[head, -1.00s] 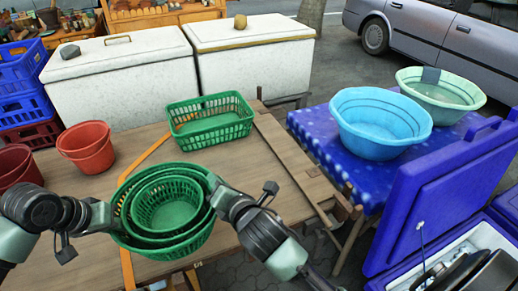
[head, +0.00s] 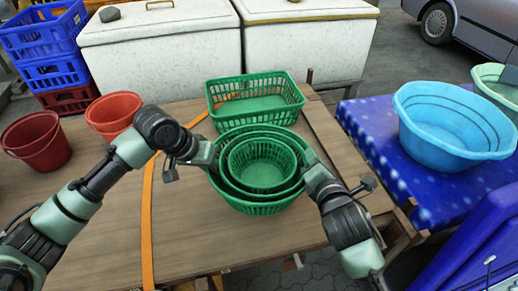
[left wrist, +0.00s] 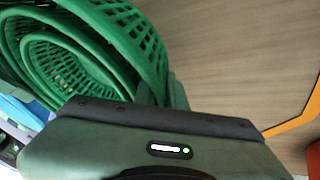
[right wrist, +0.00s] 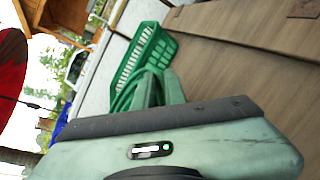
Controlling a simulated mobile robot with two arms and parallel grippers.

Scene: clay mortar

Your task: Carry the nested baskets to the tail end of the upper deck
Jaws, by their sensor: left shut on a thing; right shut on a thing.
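The nested green round baskets (head: 232,200) are held between my two grippers in the head view, over the wooden table, openings up. Several sizes sit one inside another. My left gripper (head: 212,160) is shut on the left side of their rim. My right gripper (head: 312,172) is shut on the right side of the rim. The baskets also show in the left wrist view (left wrist: 110,35). Whether their base touches the table is hidden. The wooden table top (head: 200,235) lies below them, with an orange strip (head: 147,220) along it.
A green rectangular basket (head: 256,100) stands on the table just behind the nested baskets. Red buckets (head: 38,142) stand at the left. White chest boxes (head: 160,50) are behind. A blue-covered table (head: 395,160) with a blue basin (head: 450,125) is at the right.

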